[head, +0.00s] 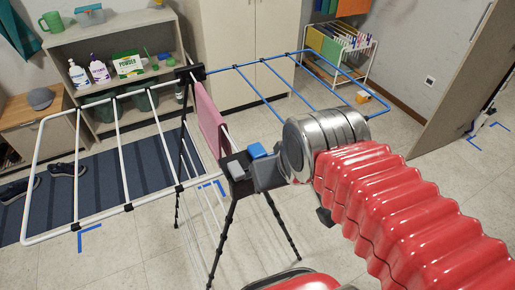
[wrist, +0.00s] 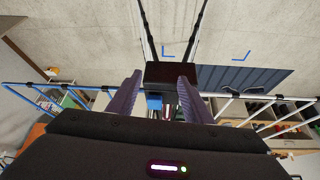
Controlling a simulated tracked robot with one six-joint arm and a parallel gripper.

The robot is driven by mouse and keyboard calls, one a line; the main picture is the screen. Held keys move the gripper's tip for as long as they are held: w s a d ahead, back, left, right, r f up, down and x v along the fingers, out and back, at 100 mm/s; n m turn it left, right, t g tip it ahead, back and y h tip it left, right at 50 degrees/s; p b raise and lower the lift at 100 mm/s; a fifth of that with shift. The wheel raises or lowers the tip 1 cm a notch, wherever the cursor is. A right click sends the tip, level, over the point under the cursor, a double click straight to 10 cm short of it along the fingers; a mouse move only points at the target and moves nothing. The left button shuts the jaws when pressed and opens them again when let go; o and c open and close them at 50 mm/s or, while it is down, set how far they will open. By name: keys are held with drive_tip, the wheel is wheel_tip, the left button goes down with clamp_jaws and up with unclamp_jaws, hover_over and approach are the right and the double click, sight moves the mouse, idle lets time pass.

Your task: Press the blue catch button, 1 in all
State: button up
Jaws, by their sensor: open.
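The blue catch button (head: 256,150) sits on the black hub (head: 237,170) of a folding drying rack, at the rack's near corner. In the wrist view the button (wrist: 154,101) shows as a small blue block between my fingers, beside the dark hub block (wrist: 170,72). My gripper (wrist: 160,92) is open, its two purplish-grey fingers on either side of the button's line of sight. In the head view my gripper (head: 264,174) is right beside the hub, partly hidden by my silver wrist. I cannot tell whether it touches the button.
The rack's white wing (head: 117,140) spreads left and its blue wing (head: 265,95) spreads to the back right. A pink cloth (head: 210,122) hangs near the hub. A shelf (head: 100,45) with bottles, a cabinet (head: 240,45) and a smaller rack (head: 340,48) stand behind.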

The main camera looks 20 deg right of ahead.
clamp_jaws()
idle(0.3)
idle(1.1)
